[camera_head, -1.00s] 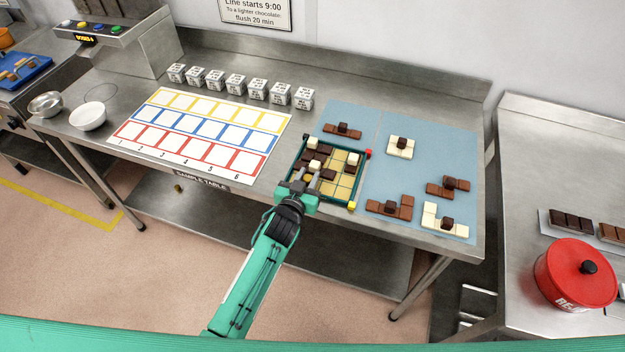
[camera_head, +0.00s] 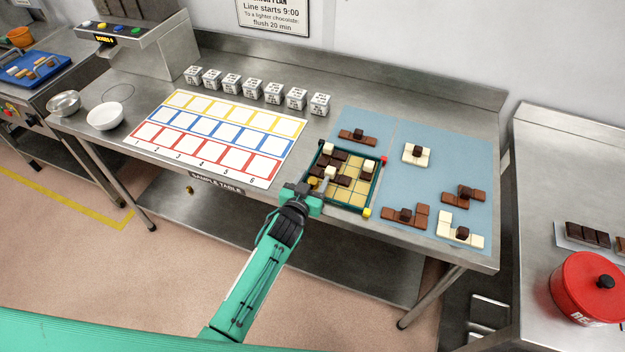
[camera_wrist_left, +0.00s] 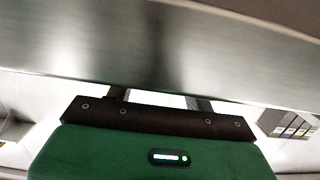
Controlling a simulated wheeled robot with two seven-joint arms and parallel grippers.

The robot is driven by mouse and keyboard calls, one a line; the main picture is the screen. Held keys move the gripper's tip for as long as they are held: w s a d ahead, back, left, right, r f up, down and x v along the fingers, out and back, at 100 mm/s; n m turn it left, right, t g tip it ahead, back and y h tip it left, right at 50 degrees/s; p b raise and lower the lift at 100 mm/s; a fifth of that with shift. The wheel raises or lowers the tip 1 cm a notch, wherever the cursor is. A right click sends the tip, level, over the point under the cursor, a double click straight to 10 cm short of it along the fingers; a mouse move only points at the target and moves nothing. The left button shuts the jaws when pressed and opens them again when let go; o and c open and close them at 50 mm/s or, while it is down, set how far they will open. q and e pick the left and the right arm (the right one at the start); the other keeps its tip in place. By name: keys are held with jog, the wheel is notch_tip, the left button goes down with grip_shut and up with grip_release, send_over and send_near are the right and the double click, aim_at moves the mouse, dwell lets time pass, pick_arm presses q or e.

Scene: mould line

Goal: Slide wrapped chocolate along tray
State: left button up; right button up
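The tray (camera_head: 374,187) has a dark green frame and a pale yellow gridded floor. It sits on the steel table, partly on the blue mat. Dark brown wrapped-chocolate blocks (camera_head: 339,155) with white knobs lie in its left and far part, with one (camera_head: 367,173) near the right wall. The near right floor is bare. My left gripper (camera_head: 319,184) is at the tray's near left corner, its fingertips close to a white knob (camera_head: 330,172); I cannot tell whether they touch it. In the left wrist view its two fingers (camera_wrist_left: 158,98) stand apart with nothing visible between. My right gripper is out of view.
Brown and cream chocolate pieces lie on the blue mat (camera_head: 440,165) around the tray. A coloured grid sheet (camera_head: 215,133), several white labelled cubes (camera_head: 251,87) and two bowls (camera_head: 104,117) are left. A red pot (camera_head: 588,290) stands on the right-hand table.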

pick_arm(q)
jog(key=shift+s+a, duration=0.15)
jog(key=shift+s, duration=0.45)
jog(key=b+v, duration=0.3)
jog(key=v, duration=0.9)
jog(key=shift+s, duration=0.3)
jog(key=shift+a+r, duration=0.1)
